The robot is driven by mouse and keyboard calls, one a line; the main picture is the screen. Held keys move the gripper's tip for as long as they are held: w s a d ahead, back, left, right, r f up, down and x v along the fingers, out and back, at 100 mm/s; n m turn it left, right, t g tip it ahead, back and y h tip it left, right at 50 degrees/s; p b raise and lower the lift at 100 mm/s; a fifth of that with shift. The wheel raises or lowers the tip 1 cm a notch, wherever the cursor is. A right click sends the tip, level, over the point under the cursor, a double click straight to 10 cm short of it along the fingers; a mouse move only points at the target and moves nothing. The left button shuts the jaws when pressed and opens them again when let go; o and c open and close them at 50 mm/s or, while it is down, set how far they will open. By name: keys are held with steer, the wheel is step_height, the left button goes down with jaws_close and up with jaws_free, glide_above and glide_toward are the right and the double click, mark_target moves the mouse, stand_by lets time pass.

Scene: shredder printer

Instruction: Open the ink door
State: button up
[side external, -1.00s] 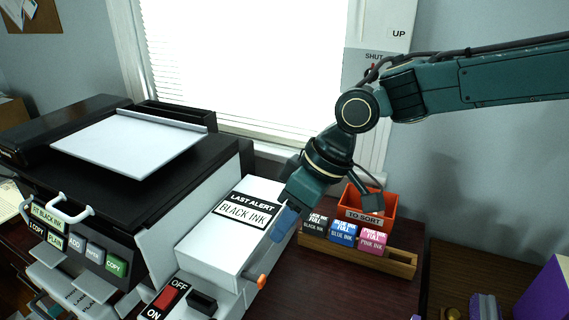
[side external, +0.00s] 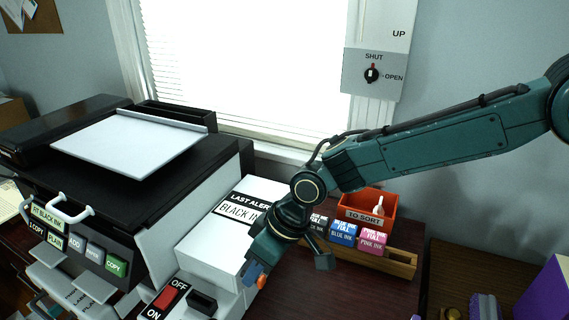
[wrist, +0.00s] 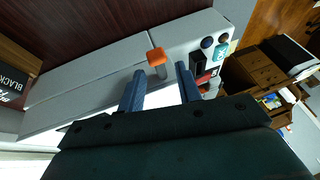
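The white printer unit (side external: 215,245) carries a label reading LAST ALERT and BLACK INK, now partly covered by my arm. An orange handle (side external: 262,281) sticks out at its right side. The handle also shows in the wrist view (wrist: 157,57), in front of my fingertips and between their lines. My gripper (wrist: 159,70) is open, with two blue fingers apart. In the side view my gripper (side external: 254,272) is right beside the handle; I cannot tell whether it touches. Which panel is the ink door is not clearly marked.
A wooden rack (side external: 400,264) holds labelled ink boxes behind my wrist, with an orange TO SORT bin (side external: 385,209) behind it. The red ON/OFF switch (side external: 166,298) is at the front. Dark table is clear to the right of the handle.

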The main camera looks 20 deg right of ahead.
steer(key=shift+a+f, duration=0.15)
steer(key=shift+f, duration=0.15)
jaws_close()
steer(key=shift+r, duration=0.15)
